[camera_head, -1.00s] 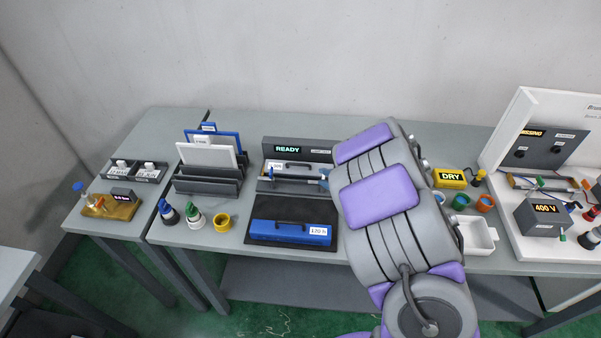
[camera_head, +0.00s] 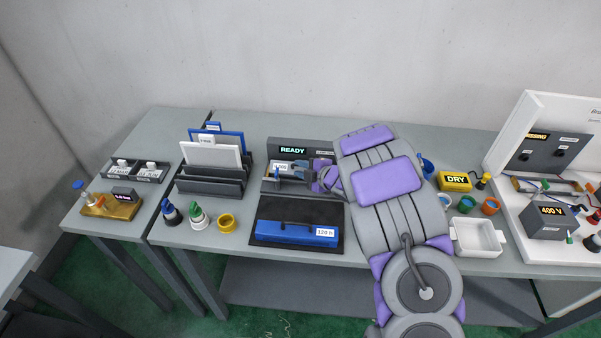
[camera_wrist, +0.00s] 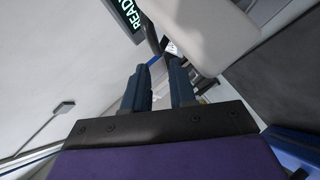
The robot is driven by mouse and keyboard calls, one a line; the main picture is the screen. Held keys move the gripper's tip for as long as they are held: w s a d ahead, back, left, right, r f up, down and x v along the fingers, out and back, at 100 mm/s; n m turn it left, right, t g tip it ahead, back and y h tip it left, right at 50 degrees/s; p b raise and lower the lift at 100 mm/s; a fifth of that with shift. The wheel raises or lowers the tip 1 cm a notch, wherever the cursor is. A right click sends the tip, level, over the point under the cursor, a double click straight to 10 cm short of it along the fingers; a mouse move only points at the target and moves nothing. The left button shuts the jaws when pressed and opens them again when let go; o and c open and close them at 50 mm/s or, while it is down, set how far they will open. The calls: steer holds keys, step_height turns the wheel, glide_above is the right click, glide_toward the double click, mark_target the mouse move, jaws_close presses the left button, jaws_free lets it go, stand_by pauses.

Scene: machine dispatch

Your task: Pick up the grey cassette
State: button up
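The grey cassette, with a white label (camera_head: 281,168), appears to lie at the front of the machine whose display reads READY (camera_head: 292,151). My gripper (camera_head: 288,172) reaches in from the right and covers much of it. In the wrist view, my gripper (camera_wrist: 160,78) has two dark blue fingers apart, with nothing clearly held between them. A dark bar, perhaps the handle, shows just beyond the fingertips, but I cannot tell whether they touch it. A blue cassette (camera_head: 290,232) with a white label lies on the black mat in front of the machine.
A dark rack (camera_head: 210,183) with upright white and blue panels stands left of the machine. A white tray (camera_head: 477,238), small cups and a yellow DRY box (camera_head: 454,181) are to the right.

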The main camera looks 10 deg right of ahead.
steer(key=w+f, duration=0.2)
steer(key=w, duration=0.1)
steer(key=shift+d+b, duration=0.2)
steer(key=shift+b, duration=0.1)
steer(key=shift+d, duration=0.2)
steer(key=shift+w+a, duration=0.1)
steer(key=shift+a, duration=0.5)
steer(key=c, duration=0.3)
jaws_close()
steer(key=shift+d, duration=0.2)
